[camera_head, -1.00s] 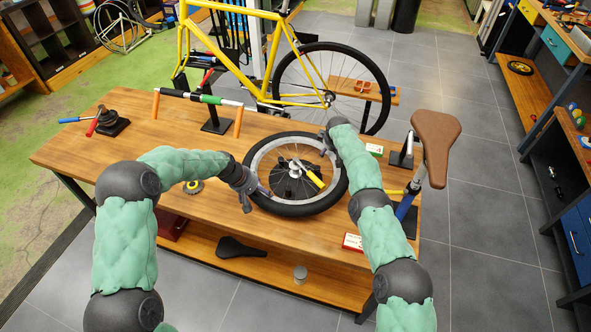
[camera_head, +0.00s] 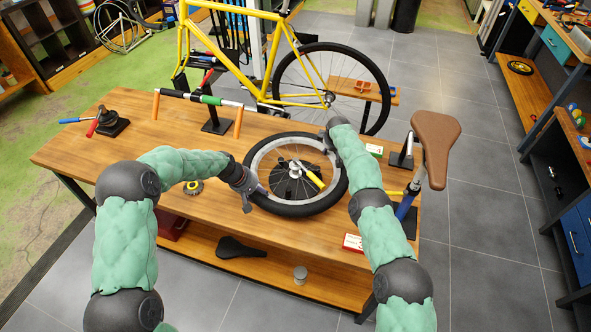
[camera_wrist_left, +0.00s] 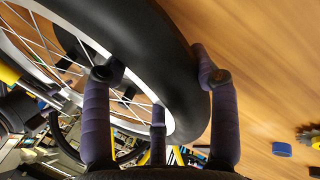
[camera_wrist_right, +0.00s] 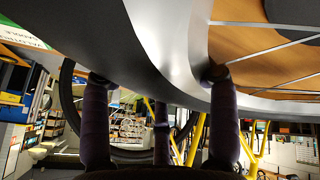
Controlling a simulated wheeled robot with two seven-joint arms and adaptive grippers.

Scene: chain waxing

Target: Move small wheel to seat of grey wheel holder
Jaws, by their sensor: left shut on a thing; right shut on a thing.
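The small wheel (camera_head: 325,199), with a black tyre and silver rim, lies flat near the table's front right. My left gripper (camera_head: 255,194) is shut on its left side; in the left wrist view the tyre (camera_wrist_left: 165,65) passes between the fingers (camera_wrist_left: 158,88). My right gripper (camera_head: 326,142) is shut on its far right side; in the right wrist view the rim and tyre (camera_wrist_right: 130,50) lie between the fingers (camera_wrist_right: 158,88). The grey wheel holder (camera_head: 283,188) shows as a dark disc with a post inside the wheel's ring. I cannot tell whether the wheel touches it.
A brown saddle on a stand (camera_head: 436,140) is to the right, and a clamp stand (camera_head: 216,122) is behind. A small yellow and black round part (camera_head: 193,187) lies left of my left gripper. The table's left half is mostly clear.

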